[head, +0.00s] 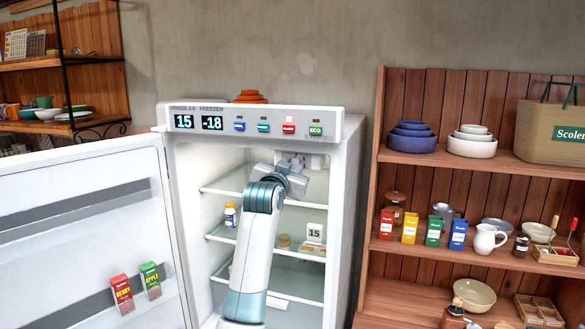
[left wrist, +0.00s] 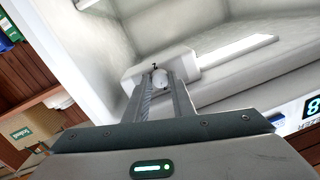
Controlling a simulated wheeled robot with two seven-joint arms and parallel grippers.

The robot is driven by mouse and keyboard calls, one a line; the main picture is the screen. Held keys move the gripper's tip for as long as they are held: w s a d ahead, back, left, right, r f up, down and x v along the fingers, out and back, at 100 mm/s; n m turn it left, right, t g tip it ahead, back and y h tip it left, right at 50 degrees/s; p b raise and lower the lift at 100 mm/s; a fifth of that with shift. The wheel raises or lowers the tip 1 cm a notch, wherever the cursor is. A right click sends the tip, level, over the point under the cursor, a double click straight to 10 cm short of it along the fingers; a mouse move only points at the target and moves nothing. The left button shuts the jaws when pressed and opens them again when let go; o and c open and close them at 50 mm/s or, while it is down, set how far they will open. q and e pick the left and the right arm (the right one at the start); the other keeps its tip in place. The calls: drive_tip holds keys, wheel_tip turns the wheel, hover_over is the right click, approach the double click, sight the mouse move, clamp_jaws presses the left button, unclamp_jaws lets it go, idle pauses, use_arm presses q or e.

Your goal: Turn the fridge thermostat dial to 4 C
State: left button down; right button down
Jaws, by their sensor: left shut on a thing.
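The fridge (head: 346,190) stands open, its door (head: 90,225) swung to the left. The panel along its top shows 15 on the fridge display (head: 184,122) and -18 on the freezer display (head: 212,123). The thermostat dial (left wrist: 161,79) is a small pale round knob on a white housing (left wrist: 132,78) under the fridge ceiling. A small dark mark sits just above it, too small to read surely. My left gripper (head: 298,168) reaches inside near the ceiling. In the left wrist view its two fingers (left wrist: 162,88) are shut on the dial. My right gripper is not in view.
Glass shelves hold a small bottle (head: 230,215) and a white card (head: 315,233) reading 15, below my arm. Cartons (head: 122,294) stand in the door rack. A wooden shelf unit (head: 378,200) with dishes and boxes stands close on the right.

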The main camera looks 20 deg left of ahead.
use_arm(q)
drive_tip(key=m, duration=0.3)
drive_tip(key=shift+a+b, duration=0.1)
drive_tip(key=shift+b, duration=0.25)
drive_tip(key=m, duration=0.7)
drive_tip(key=shift+t, duration=0.3)
drive_tip(key=m+h+p, duration=0.1)
drive_tip(key=m, duration=0.8)
drive_tip(key=shift+a+f+m, duration=0.1)
drive_tip(key=shift+m, duration=0.3)
drive_tip(key=m, duration=0.4)
drive_tip(key=shift+f+m+h, duration=0.1)
drive_tip(key=shift+m+h, duration=0.2)
drive_tip(key=shift+h, duration=0.1)
drive_tip(key=c, duration=1.5)
unclamp_jaws()
drive_tip(key=shift+s, duration=0.1)
